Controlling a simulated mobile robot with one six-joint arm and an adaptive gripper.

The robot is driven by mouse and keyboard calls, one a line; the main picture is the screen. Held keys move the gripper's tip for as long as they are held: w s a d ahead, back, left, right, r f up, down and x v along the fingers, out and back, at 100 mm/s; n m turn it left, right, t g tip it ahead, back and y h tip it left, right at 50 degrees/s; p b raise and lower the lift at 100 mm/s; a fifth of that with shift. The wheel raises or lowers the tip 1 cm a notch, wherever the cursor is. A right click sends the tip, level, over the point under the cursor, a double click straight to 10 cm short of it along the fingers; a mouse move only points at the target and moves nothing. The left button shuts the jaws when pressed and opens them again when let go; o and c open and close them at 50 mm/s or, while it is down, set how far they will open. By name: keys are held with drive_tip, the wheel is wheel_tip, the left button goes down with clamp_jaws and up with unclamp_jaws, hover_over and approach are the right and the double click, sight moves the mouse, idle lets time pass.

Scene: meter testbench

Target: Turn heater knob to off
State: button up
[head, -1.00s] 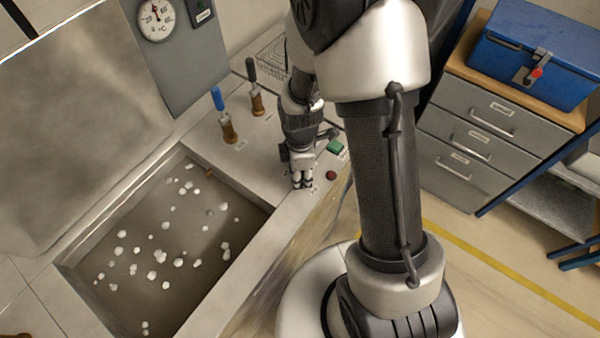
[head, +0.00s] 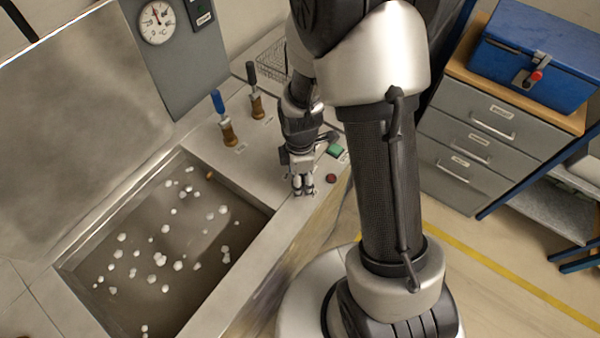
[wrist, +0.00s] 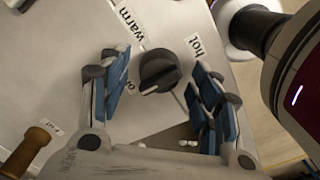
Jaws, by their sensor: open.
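The heater knob (wrist: 160,72) is dark and round with a raised grip bar, on the pale panel in the wrist view. Around it are the labels "warm" (wrist: 131,24), "hot" (wrist: 196,48) and a partly covered one starting with "o" (wrist: 127,86). I cannot tell surely which label the knob points to. My gripper (wrist: 157,79) is open, with one blue-padded finger on each side of the knob and a visible gap to it. In the head view my gripper (head: 303,186) is over the bath's right rim and hides the knob.
A red button (head: 331,178) and a green block (head: 336,151) are close to the right of my gripper. Two valve handles, blue (head: 217,101) and black (head: 252,74), stand behind left. The open bath (head: 140,290) with several white balls lies to the left.

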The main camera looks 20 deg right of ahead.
wheel_tip(320, 180, up, 12)
idle(0.4)
idle(0.4)
drive_tip(key=s+r+m+t, duration=0.4)
drive_tip(key=s+r+m, duration=1.1)
drive_tip(key=r+m, duration=0.1)
drive_tip(key=shift+r+t, duration=0.25)
drive_tip(key=shift+t, duration=0.05)
